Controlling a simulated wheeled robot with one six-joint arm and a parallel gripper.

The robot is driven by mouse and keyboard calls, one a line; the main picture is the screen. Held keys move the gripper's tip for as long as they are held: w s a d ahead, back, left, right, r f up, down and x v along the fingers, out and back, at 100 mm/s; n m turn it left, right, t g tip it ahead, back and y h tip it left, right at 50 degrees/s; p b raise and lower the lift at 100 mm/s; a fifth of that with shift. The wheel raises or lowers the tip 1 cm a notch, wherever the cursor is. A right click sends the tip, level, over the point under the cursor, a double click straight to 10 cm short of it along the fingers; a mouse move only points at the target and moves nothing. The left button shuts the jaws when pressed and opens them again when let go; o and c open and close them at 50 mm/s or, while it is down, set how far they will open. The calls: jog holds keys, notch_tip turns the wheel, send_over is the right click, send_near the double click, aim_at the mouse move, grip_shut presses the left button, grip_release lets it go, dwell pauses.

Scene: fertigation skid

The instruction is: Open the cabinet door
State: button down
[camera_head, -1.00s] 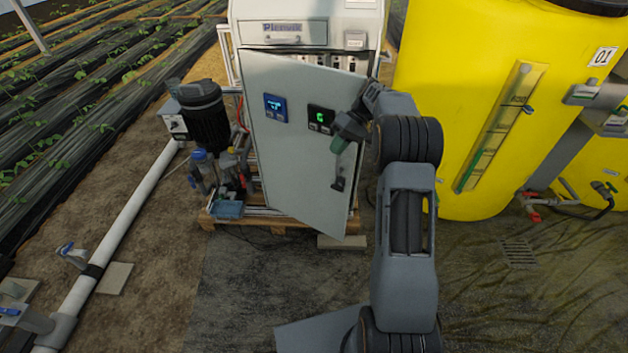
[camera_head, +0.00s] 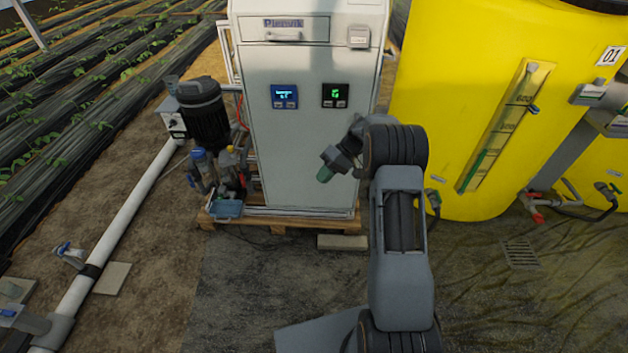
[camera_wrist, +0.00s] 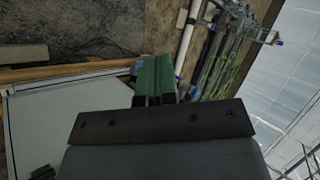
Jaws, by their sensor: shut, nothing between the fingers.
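The cabinet (camera_head: 310,60) stands upright, light grey, in the upper middle of the head view. Its door (camera_head: 290,150) carries two small displays and lies flush with the front, looking closed. The door handle does not show in the head view; my arm covers part of the right side. My gripper (camera_head: 325,173), with green fingertips, is in front of the door's right half and points left and down. In the wrist view its green fingers (camera_wrist: 155,80) are together and empty. The pale panel (camera_wrist: 65,125) at lower left there appears to be the door, with a small dark part at its bottom edge.
A yellow tank (camera_head: 450,100) stands close on the cabinet's right. A black pump (camera_head: 203,113) and small fittings are on its left. The cabinet rests on a wooden pallet (camera_head: 280,224). The floor in front is clear apart from a flat block (camera_head: 342,242).

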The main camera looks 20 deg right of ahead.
jog(key=shift+s+a+r, duration=0.1)
jog(key=shift+s+a, duration=0.15)
jog(key=shift+a, duration=0.65)
jog(key=shift+s+a+r, duration=0.1)
jog(key=shift+s+a, duration=0.1)
jog(key=shift+a, duration=0.65)
jog(key=shift+w+f, duration=0.1)
dwell(0.4)
